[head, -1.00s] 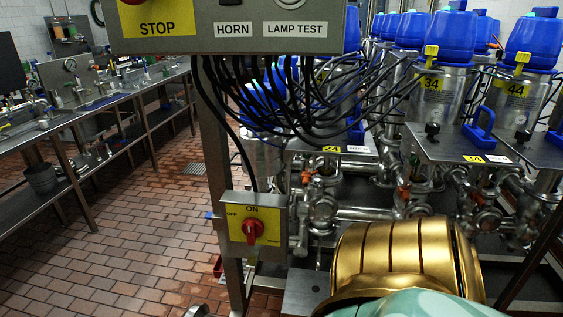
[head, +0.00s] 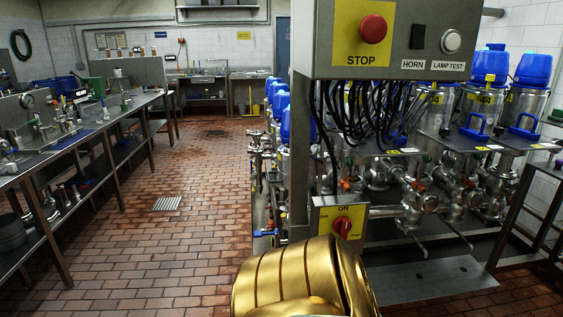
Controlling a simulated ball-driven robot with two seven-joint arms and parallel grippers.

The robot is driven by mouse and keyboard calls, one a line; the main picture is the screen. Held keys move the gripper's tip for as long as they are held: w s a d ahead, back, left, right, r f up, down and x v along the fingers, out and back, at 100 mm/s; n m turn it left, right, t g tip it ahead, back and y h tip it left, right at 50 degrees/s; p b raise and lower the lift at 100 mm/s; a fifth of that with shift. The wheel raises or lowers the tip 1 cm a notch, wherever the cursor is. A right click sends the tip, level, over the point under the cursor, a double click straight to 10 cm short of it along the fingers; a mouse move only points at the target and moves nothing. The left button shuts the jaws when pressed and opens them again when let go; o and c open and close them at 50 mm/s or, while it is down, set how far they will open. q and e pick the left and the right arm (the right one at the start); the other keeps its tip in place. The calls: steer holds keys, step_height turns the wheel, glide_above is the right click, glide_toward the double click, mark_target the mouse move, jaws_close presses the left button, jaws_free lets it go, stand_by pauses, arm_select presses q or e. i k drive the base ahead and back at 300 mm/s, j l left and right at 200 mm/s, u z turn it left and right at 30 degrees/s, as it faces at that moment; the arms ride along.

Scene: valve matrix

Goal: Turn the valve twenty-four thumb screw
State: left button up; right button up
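The valve matrix (head: 450,185) stands on the right, a cluster of steel pipes and valve bodies under blue-topped steel cylinders. Yellow number tags sit on it; a tag reading 44 (head: 485,98) can be made out. I cannot make out the tag or thumb screw of valve twenty-four; black cables (head: 362,115) and the control panel cover part of that area. Neither gripper shows. A gold, rounded part of my own body fills the bottom middle.
A control panel (head: 345,75) with a red stop button hangs in front of the matrix. Below it is a yellow switch box (head: 338,220) with a red knob. A steel bench (head: 75,145) runs along the left. The tiled floor (head: 175,250) between is clear.

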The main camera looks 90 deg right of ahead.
mark_target(348, 162)
steer(key=i+z, duration=0.4)
steer(key=i+j+z, duration=0.15)
steer(key=i+z, duration=0.3)
steer(key=i+l+z, duration=0.15)
steer(key=z, duration=0.35)
steer(key=i+z, duration=0.3)
steer(key=z, duration=0.15)
steer(key=i+z, duration=0.25)
steer(key=z, duration=0.25)
steer(key=i+j+z, duration=0.1)
steer(key=z, duration=0.4)
steer(key=i+j+z, duration=0.25)
steer(key=z, duration=0.2)
steer(key=i, duration=0.05)
